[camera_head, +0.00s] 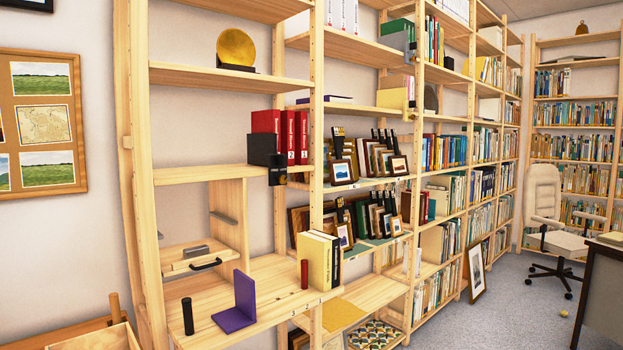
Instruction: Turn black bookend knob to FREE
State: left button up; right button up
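A black bookend (263,150) stands on a middle shelf of the left wooden bookcase, against the left side of several red binders (295,136). A small black knob-like piece (278,174) sits at that shelf's front edge, just below and right of the bookend. Its markings are too small to read, so I cannot tell its setting. A purple bookend (237,304) stands on the lower shelf, between a black cylinder (188,316) and a red cylinder (304,273). Neither of my grippers is in view.
Yellow and black books (317,262) stand at the right of the lower shelf. A desk (603,290) and an office chair (552,215) are at the right. The grey carpet (500,320) between is mostly clear.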

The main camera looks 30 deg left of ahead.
aim_at(282, 179)
jog(key=i, duration=1.9)
jog(key=u, duration=2.35)
